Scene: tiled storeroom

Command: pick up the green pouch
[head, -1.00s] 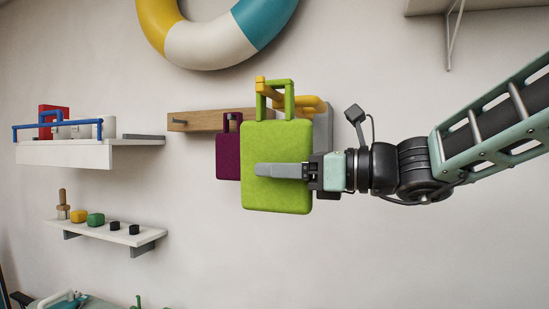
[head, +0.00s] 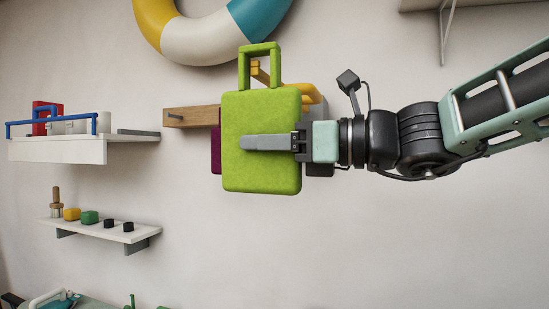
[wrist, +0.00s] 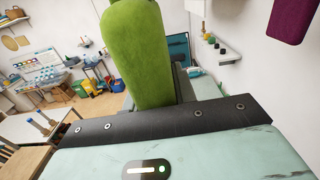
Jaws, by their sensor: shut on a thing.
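The green pouch (head: 262,168) is a bright, boxy bag with a square loop handle on top. It hangs upright in my gripper (head: 262,142) in front of the wall rack. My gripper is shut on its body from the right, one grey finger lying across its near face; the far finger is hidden. In the wrist view the green pouch (wrist: 140,50) fills the top middle, beyond the gripper's dark edge. Whether its handle is clear of every peg is hard to tell from here.
Behind the pouch are a wooden peg rail (head: 192,116), a mostly hidden purple pouch (head: 215,150) and a yellow item (head: 302,90). White shelves with small goods (head: 60,150) (head: 140,234) are at left. A ring float (head: 205,48) hangs above. The wall at lower right is bare.

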